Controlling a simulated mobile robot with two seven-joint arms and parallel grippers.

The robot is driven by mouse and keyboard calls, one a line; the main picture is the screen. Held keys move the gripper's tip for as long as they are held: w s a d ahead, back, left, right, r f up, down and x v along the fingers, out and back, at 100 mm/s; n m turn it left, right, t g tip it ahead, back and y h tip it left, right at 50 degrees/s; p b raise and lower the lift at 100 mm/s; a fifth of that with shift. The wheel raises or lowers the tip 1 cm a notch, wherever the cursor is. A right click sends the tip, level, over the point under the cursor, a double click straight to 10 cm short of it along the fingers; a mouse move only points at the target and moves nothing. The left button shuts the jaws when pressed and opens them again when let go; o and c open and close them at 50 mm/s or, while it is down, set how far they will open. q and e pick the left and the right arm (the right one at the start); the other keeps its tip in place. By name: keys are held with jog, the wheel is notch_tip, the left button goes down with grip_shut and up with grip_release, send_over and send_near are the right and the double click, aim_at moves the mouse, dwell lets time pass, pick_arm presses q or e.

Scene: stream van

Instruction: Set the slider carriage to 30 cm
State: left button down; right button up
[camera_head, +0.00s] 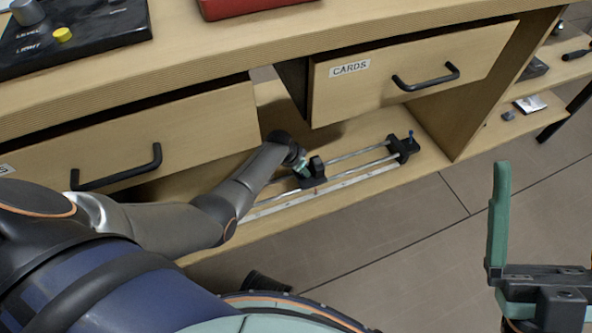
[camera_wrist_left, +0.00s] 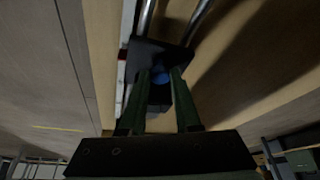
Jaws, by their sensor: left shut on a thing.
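The slider has two metal rails (camera_head: 351,155) low inside the wooden desk, with a black end block (camera_head: 403,147) at their right end. The black slider carriage (camera_head: 316,173) sits on the rails; it also shows in the left wrist view (camera_wrist_left: 157,56). My left gripper (camera_head: 303,166) reaches under the drawers to it. In the left wrist view its two fingers (camera_wrist_left: 160,78) are shut on the carriage, with a blue part between them. A pale scale strip (camera_head: 345,184) runs along the front; its marks are too small to read. My right gripper's one visible finger (camera_head: 499,215) stands apart, with empty space beside it.
The CARDS drawer (camera_head: 430,70) and another drawer (camera_head: 150,150) hang above the slider, both with black handles. A black control panel (camera_head: 75,35) and a red object (camera_head: 250,5) rest on the desktop. Floor before the desk is clear.

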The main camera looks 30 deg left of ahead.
pick_arm(q)
jog(key=shift+w, duration=0.15)
jog(key=c, duration=0.6)
grip_release()
jog(key=shift+d, duration=0.1)
jog(key=d+p+v, duration=0.1)
jog(key=p+v, duration=0.5)
jog(key=v, duration=0.1)
jog(key=shift+a+r, duration=0.2)
jog(key=shift+a, duration=0.35)
pick_arm(e)
notch_tip(320, 180, up, 6)
jog(key=shift+d+r+n, duration=0.15)
jog(key=shift+d+n, duration=0.2)
jog(key=shift+n, duration=0.05)
jog(key=shift+s, duration=0.1)
